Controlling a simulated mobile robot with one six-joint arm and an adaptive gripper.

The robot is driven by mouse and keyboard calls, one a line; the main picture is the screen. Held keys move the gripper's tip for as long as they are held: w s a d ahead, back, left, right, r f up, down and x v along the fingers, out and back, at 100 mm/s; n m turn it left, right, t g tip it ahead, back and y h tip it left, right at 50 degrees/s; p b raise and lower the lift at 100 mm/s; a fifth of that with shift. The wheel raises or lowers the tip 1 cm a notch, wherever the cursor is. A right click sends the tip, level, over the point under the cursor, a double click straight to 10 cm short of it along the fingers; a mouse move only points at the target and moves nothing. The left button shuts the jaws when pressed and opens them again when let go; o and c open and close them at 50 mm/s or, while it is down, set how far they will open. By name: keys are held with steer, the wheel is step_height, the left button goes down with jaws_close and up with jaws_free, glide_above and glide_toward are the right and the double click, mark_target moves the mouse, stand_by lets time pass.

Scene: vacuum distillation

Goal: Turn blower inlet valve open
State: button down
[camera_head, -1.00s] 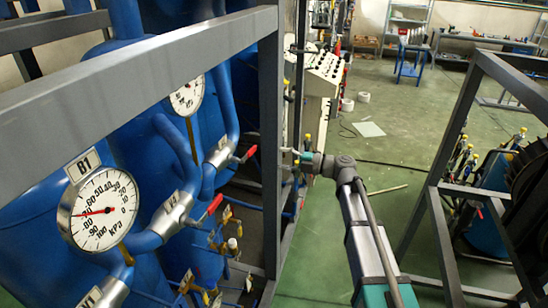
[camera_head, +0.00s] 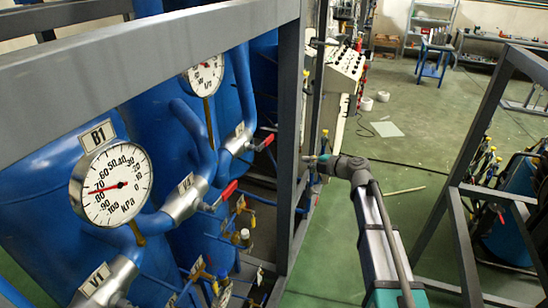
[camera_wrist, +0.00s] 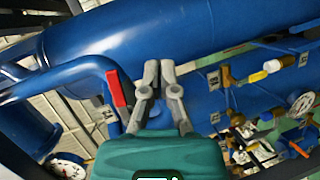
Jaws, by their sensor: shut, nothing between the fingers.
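My gripper (camera_head: 312,158) is at the end of my arm, just right of the grey frame post, and its tips are partly hard to make out there. In the wrist view my gripper (camera_wrist: 160,68) has its two grey fingers together, with nothing between them. A red valve handle (camera_wrist: 117,88) is left of the fingers, apart from them, by a blue pipe. In the head view, a red handle (camera_head: 228,191) is on the valve labelled V3 (camera_head: 185,197), and another red handle (camera_head: 266,142) is on a valve farther back. No label readable here names the blower inlet valve.
A grey frame post (camera_head: 287,150) stands between my gripper and the red-handled valves in the head view. Gauge B1 (camera_head: 112,187) is at left. A large blue tank (camera_wrist: 170,40) fills the wrist view's top. Green floor (camera_head: 400,150) is open behind my arm.

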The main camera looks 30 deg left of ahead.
steer(key=w+d+f+m+t+h+b, duration=0.4)
steer(key=w+d+f+t+h+b, duration=0.15)
steer(key=w+f+t+b, duration=0.45)
steer(key=s+a+r+n+g+y+b, duration=0.1)
steer(key=s+a+n+g+y+b, duration=0.3)
steer(key=n, duration=0.7)
steer(key=s+a+r+n+g+y+b, duration=0.2)
steer(key=s+a+n+g+y+b, duration=0.2)
steer(key=s+n+g+y+b, duration=0.3)
steer(key=s+n+y+b, duration=0.1)
steer(key=s+n+y, duration=0.3)
steer(key=s+y, duration=0.2)
steer(key=shift+s+r+n+g+b, duration=0.2)
steer(key=shift+n+g+b, duration=0.2)
steer(key=shift+a, duration=0.15)
